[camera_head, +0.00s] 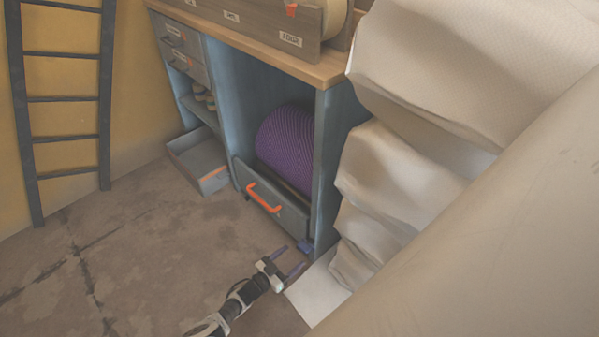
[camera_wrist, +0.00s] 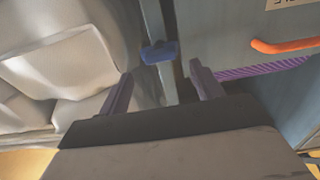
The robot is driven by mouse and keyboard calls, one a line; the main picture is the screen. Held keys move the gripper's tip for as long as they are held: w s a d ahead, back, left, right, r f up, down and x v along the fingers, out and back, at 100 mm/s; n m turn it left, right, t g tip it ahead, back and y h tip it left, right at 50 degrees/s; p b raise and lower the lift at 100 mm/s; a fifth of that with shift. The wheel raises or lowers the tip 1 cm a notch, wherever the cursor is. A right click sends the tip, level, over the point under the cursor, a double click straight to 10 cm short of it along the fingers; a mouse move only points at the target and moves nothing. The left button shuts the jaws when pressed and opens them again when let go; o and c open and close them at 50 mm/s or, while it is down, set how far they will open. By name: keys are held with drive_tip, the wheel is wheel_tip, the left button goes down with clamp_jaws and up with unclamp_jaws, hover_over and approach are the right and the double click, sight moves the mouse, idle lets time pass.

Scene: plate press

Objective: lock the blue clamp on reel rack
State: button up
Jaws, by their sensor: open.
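The blue clamp (camera_head: 305,246) is small and sits low on the front post of the blue cabinet, beside the drawer-like front of the reel rack (camera_head: 270,205). In the wrist view the blue clamp (camera_wrist: 159,52) lies just beyond the fingertips, roughly between them. My gripper (camera_head: 287,258) is open and empty, close in front of the clamp and apart from it. Its two purple-grey fingers also show in the wrist view (camera_wrist: 160,85). A large purple reel (camera_head: 286,147) sits inside the rack behind the front with the orange handle (camera_head: 264,199).
White sacks (camera_head: 385,185) are stacked close to the right of the clamp. A grey open drawer (camera_head: 199,162) stands low at the left of the cabinet. A dark ladder (camera_head: 62,98) leans on the yellow wall. The floor (camera_head: 130,250) at left is clear.

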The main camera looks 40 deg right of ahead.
sight(300, 247)
drive_tip(key=d+b, duration=0.1)
drive_tip(key=d, duration=0.4)
drive_tip(key=shift+w, duration=0.2)
drive_tip(key=c, duration=1)
drive_tip(key=m, duration=0.2)
drive_tip(key=m+p, duration=0.1)
drive_tip(key=shift+w+d+r+m, duration=0.15)
drive_tip(key=shift+w+m, duration=0.2)
drive_tip(key=shift+m, duration=0.05)
drive_tip(key=shift+s+m+p, duration=0.15)
drive_tip(key=shift+m+p, duration=0.15)
drive_tip(key=shift+p, duration=0.1)
